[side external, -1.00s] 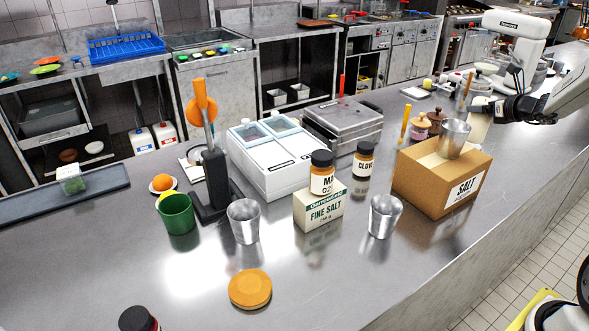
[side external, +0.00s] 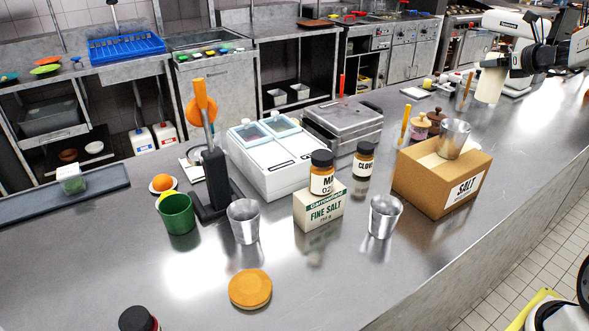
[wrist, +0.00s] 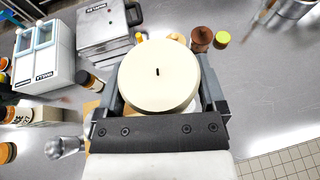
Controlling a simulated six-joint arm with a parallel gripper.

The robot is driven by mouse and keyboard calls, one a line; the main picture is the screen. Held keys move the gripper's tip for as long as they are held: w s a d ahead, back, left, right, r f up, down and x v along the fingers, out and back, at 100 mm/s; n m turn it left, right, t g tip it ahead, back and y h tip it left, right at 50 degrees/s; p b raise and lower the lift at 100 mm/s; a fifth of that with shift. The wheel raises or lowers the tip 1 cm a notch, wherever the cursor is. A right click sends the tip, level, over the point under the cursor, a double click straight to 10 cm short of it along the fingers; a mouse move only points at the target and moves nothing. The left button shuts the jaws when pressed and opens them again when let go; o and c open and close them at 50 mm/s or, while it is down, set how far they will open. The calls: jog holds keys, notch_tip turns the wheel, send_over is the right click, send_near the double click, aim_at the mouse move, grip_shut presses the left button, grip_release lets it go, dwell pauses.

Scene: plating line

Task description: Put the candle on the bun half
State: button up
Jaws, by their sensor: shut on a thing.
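The candle (wrist: 158,78) is a cream cylinder with a short dark wick on top. My gripper (wrist: 161,84) is shut on it, one finger on each side. In the side view, the candle (side external: 490,85) hangs upright below my gripper (side external: 497,65) at the far right end of the counter, seemingly above the surface. The round, flat, orange-brown disc (side external: 250,289), which looks like the bun half, lies on the counter at the near left. It is well away from my gripper, and I cannot make it out in the wrist view.
Between them stand a cardboard salt box (side external: 430,185) with a metal cup (side external: 453,139) on it, a fine salt box (side external: 318,208) bearing a jar (side external: 322,172), and two metal cups (side external: 384,216) (side external: 243,221). The counter around the disc is mostly clear.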

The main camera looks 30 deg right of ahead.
jog(key=shift+w+a+r, duration=0.15)
jog(key=shift+a+r, duration=0.1)
jog(key=shift+r, duration=0.25)
jog(key=shift+w+a+r, duration=0.1)
jog(key=shift+a+r, duration=0.15)
jog(key=shift+r, duration=0.25)
jog(key=w+a+n+g+y, duration=0.2)
jog(key=a+n+y, duration=0.35)
jog(key=a, duration=1.45)
jog(key=w+a+n+g+y, duration=0.1)
jog(key=w+a+n+y, duration=0.35)
jog(key=a, duration=1.55)
jog(key=s+a+n+g+y, duration=0.6)
jog(key=s+a+n+g, duration=0.2)
jog(key=s+a, duration=1.4)
notch_tip(320, 180, down, 11)
jog(key=w+a, duration=0.1)
jog(key=w, duration=0.1)
jog(key=shift+a+f, duration=0.15)
jog(key=shift+a, duration=0.15)
jog(key=shift+w, duration=0.15)
